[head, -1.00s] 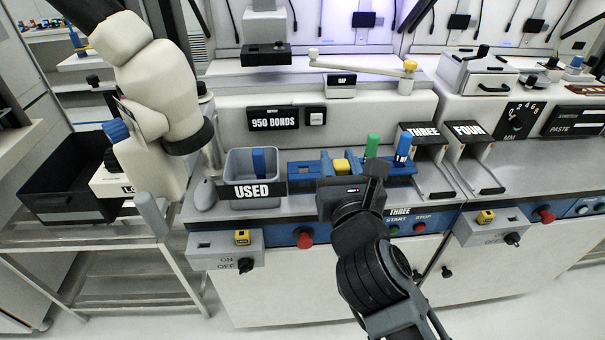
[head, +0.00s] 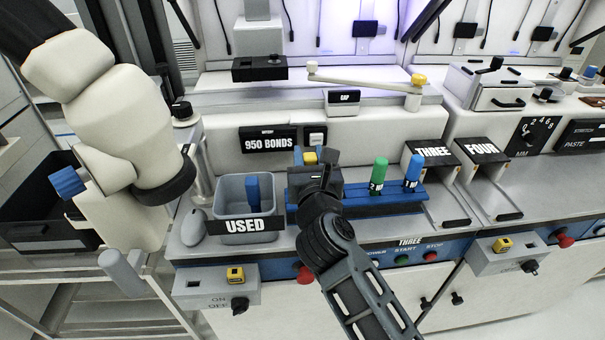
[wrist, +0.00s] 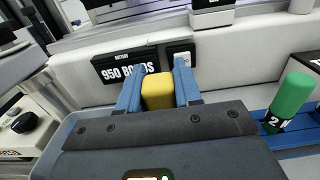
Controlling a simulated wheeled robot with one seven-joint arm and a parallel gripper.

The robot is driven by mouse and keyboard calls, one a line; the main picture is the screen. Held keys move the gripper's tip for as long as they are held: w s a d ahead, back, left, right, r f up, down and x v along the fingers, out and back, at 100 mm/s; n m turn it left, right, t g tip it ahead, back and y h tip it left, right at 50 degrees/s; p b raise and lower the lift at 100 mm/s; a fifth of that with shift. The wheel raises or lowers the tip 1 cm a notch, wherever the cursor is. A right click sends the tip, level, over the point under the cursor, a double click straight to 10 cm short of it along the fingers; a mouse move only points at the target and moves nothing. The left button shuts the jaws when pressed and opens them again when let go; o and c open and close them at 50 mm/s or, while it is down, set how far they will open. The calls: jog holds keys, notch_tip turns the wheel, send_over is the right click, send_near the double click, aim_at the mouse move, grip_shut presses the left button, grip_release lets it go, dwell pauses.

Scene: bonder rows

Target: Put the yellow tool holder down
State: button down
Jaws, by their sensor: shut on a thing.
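The yellow tool holder (wrist: 157,92) is gripped between the two blue fingers of my gripper (wrist: 158,90) in the wrist view. In the head view, its yellow top (head: 310,157) shows just beyond my dark wrist, with the gripper (head: 311,156) near the left end of the blue rack (head: 395,203). My wrist hides the holder's lower part, so I cannot tell whether it touches the rack. A green holder (head: 379,175) and a blue holder (head: 414,172) stand upright at the right of the rack.
The grey USED bin (head: 232,183) with a blue holder (head: 253,193) inside stands just left of my gripper. The white machine front with the 950 BONDS sign (head: 268,140) rises behind. THREE and FOUR chutes (head: 432,152) stand at the right. A start/stop panel (head: 410,256) is below.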

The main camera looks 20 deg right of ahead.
jog(key=shift+w+a+f+b, duration=0.1)
jog(key=shift+w+f+b, duration=0.25)
jog(key=shift+f, duration=0.6)
jog(key=shift+w+f+b, duration=0.2)
jog(key=shift+w+f, duration=0.35)
jog(key=shift+f, duration=0.35)
jog(key=shift+w+a+f+b, duration=0.1)
jog(key=shift+w+f+b, duration=0.25)
jog(key=shift+f, duration=0.6)
jog(key=shift+w+d, duration=0.1)
jog(key=shift+f, duration=0.2)
jog(key=c, duration=0.8)
grip_release()
